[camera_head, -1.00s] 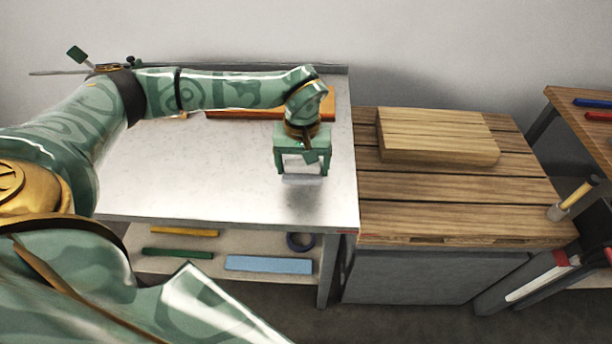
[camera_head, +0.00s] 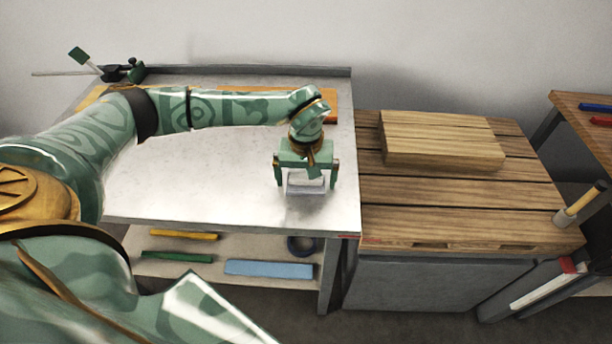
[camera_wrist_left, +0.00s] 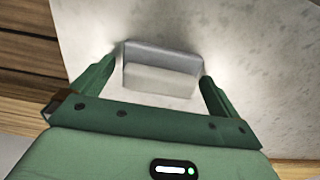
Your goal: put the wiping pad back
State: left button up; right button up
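The wiping pad appears to be the pale grey block (camera_head: 305,184) on the metal tabletop (camera_head: 200,195), near its front right part. In the left wrist view the pad (camera_wrist_left: 161,72) lies crosswise between the fingers. My left gripper (camera_head: 306,182) points down over the pad, one finger at each end. It looks open, with a narrow gap beside the pad in the left wrist view (camera_wrist_left: 160,75). The pad looks flat on the tabletop. My right gripper is not in view.
A wooden board (camera_head: 440,140) lies on the slatted wooden bench (camera_head: 450,215) to the right. An orange strip (camera_head: 330,105) lies at the back of the metal table. A lower shelf holds a blue bar (camera_head: 268,268) and other strips. The tabletop left of the gripper is clear.

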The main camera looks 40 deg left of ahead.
aim_at(306, 176)
pick_arm(q)
notch_tip(306, 176, up, 12)
jog(key=p, duration=0.3)
jog(key=shift+r, duration=0.2)
jog(key=shift+f, duration=0.1)
